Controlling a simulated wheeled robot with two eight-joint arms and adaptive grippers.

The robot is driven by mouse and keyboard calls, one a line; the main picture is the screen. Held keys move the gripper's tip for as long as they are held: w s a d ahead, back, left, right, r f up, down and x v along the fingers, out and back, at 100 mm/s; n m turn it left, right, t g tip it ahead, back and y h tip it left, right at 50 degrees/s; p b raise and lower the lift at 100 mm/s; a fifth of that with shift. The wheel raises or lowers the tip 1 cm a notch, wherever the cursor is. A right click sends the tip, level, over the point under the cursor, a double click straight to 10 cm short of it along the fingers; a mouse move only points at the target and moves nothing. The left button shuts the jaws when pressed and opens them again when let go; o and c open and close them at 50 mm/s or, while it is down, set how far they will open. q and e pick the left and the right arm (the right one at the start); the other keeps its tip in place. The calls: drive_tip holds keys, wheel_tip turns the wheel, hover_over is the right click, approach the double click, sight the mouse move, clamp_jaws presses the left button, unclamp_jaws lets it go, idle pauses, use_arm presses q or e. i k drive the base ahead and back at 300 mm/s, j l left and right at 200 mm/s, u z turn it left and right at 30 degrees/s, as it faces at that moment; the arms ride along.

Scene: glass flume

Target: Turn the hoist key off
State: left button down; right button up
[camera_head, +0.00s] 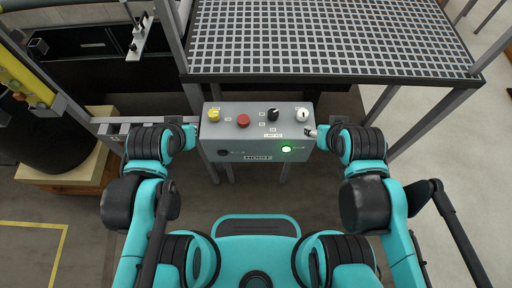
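A grey control box (257,133) labelled HOIST stands in front of me. Its top has a yellow knob (213,115), a red button (243,120), a black selector (273,115) and a round white-faced control (303,115) at the right. Its front has a dark round fitting (224,152) and a lit green lamp (286,149). Which control is the hoist key is too small to tell. My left gripper (197,129) is beside the box's left end. My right gripper (311,132) is at its right end, perhaps touching. Both grippers' fingers are too small or hidden to read.
A grated platform (330,40) stands behind the box. A dark drum (55,135) rests on a wooden base (75,180) at the left. A yellow beam (28,88) and rails run at the far left. The floor at the right is mostly clear.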

sight(213, 114)
drive_tip(key=k+l+u, duration=0.15)
drive_tip(key=u, duration=0.25)
drive_tip(key=k+u, duration=0.75)
drive_tip(key=i, duration=0.1)
